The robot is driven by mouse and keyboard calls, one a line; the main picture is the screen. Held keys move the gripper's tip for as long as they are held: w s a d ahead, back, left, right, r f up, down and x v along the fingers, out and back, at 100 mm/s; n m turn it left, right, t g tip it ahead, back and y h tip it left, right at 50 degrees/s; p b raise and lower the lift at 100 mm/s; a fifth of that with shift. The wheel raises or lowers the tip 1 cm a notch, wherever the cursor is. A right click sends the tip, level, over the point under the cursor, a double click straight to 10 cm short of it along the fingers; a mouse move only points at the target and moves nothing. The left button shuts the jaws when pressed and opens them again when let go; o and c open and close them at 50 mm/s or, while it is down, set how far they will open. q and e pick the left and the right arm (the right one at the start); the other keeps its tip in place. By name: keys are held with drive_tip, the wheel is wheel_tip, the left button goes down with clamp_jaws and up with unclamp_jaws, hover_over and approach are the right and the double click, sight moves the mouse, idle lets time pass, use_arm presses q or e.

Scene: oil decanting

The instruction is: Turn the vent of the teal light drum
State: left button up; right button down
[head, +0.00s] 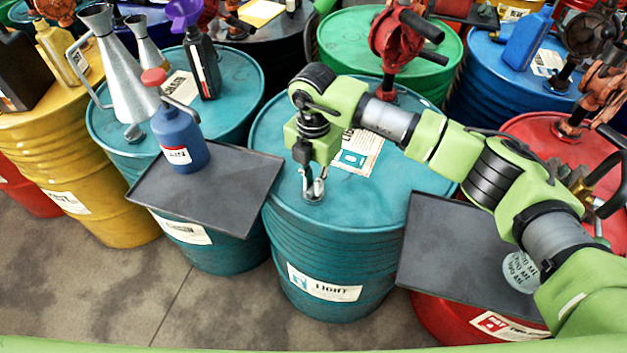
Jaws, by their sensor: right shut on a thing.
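The teal light drum (330,268) stands in the middle of the head view, with a "LIGHT" label on its front and another label on its lid. My right gripper (314,190) points down at the near left part of the lid, close to the rim. Its fingers are shut on the vent, which is small and mostly hidden between them. My right arm reaches in from the right across the lid. My left gripper does not show.
A dark tray (240,200) on the left holds a blue bottle with a red cap (178,135). Another dark tray (440,270) lies at right by the red drum (470,325). Metal funnels (125,75) stand on the left teal drum. A red pump (393,40) rises behind.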

drive_tip(key=shift+w+r, duration=0.1)
drive_tip(key=c, duration=2.1)
unclamp_jaws()
wheel_tip(320, 180, up, 12)
